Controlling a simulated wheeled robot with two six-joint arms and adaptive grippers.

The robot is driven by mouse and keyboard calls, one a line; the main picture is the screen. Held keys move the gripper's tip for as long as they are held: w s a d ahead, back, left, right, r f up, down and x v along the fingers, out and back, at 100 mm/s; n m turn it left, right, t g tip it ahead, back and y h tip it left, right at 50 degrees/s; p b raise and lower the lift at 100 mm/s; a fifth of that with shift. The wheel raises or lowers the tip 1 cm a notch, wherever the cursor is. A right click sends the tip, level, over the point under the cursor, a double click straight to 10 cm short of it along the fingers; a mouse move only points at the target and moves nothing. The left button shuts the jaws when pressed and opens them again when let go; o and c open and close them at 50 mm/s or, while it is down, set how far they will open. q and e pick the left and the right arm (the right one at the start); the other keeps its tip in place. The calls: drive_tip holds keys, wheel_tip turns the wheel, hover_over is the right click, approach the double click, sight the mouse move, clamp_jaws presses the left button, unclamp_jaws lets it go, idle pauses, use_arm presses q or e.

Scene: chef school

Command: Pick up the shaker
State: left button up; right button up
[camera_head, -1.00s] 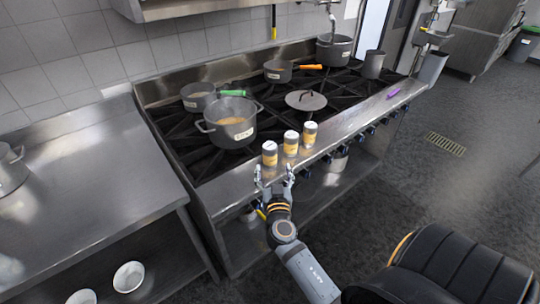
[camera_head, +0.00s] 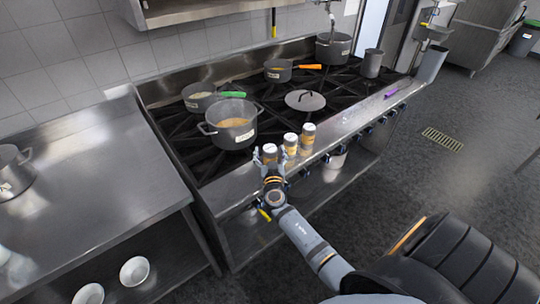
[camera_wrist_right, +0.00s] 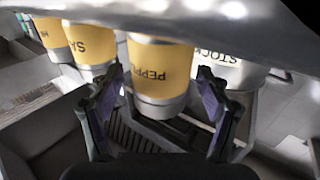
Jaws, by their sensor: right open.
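Three shakers with yellow bands and light tops stand in a row on the front ledge of the stove. The left shaker (camera_head: 269,151) is nearest my right gripper (camera_head: 269,160). In the right wrist view this shaker (camera_wrist_right: 158,72) bears a label that reads "PEPP…". It sits between the two open fingers of my right gripper (camera_wrist_right: 160,110), with gaps visible beside it. The middle shaker (camera_head: 290,143) and the right shaker (camera_head: 308,136) stand beside it; they also show at the left of the wrist view. My left gripper is not in view.
Smaller pans (camera_head: 201,97) are further back.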

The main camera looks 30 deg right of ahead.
drive_tip(key=shift+s+a+r, duration=0.1)
drive_tip(key=shift+c, duration=1.1)
drive_tip(key=c, duration=1.2)
wheel_tip(320, 180, up, 10)
drive_tip(key=shift+f+p, duration=0.2)
drive_tip(key=shift+p, duration=0.75)
wheel_tip(320, 180, up, 23)
drive_tip(key=p, duration=0.3)
drive_tip(key=shift+r, duration=0.2)
